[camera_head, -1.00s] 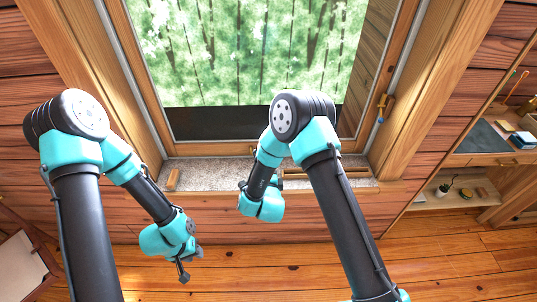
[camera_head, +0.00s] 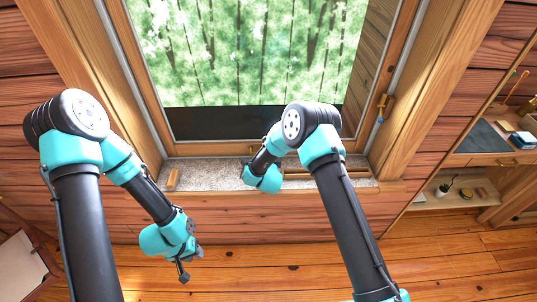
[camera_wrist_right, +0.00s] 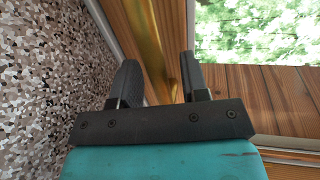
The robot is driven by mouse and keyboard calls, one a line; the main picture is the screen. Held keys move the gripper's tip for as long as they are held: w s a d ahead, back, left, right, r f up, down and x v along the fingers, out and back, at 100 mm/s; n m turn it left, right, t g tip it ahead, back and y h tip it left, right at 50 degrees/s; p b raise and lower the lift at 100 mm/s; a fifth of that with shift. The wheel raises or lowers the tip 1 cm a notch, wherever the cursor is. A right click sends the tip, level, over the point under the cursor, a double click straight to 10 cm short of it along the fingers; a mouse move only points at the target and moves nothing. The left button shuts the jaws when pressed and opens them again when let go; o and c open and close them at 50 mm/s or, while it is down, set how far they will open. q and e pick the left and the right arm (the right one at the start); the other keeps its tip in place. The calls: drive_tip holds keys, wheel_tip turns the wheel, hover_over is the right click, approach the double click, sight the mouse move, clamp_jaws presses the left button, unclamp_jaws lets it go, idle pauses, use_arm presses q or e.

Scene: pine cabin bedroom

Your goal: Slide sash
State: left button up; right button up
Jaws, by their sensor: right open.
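The window sash (camera_head: 210,149) is a wooden frame around glass, with a dark band across the lower pane. Its glass also shows at the upper right of the right wrist view (camera_wrist_right: 255,30). In that view my right gripper (camera_wrist_right: 160,80) is open, with a brass bar (camera_wrist_right: 150,45) running between its two dark fingers; I cannot tell if they touch it. In the head view my right wrist is over the sill, low against the sash, and its fingers are mostly hidden. My left gripper (camera_head: 183,272) hangs over the floor, away from the window; its jaw opening is unclear.
The speckled stone sill (camera_head: 215,176) runs below the sash. A small wooden block (camera_head: 173,179) lies at its left and a wooden strip (camera_head: 325,174) at its right. A brass latch (camera_head: 382,106) is on the right frame. A desk (camera_head: 490,148) stands far right.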

clamp_jaws()
idle(0.3)
drive_tip(key=shift+a+r, duration=0.1)
drive_tip(key=shift+r, duration=0.05)
